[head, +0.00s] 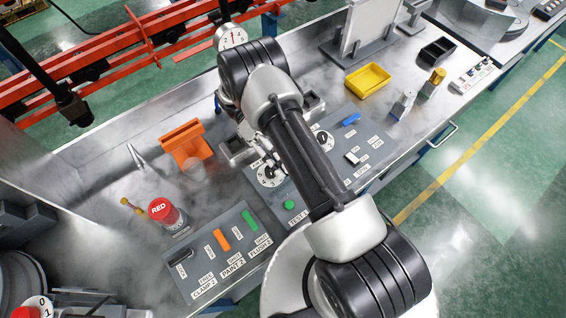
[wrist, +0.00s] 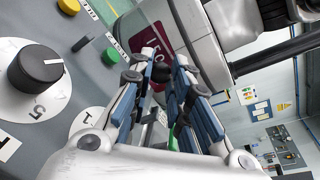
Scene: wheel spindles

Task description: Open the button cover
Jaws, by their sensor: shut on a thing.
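A green button (wrist: 111,56) and a yellow button (wrist: 68,6) are on the grey panel to the left.
A black dial (wrist: 38,69) sits close left of my fingers.

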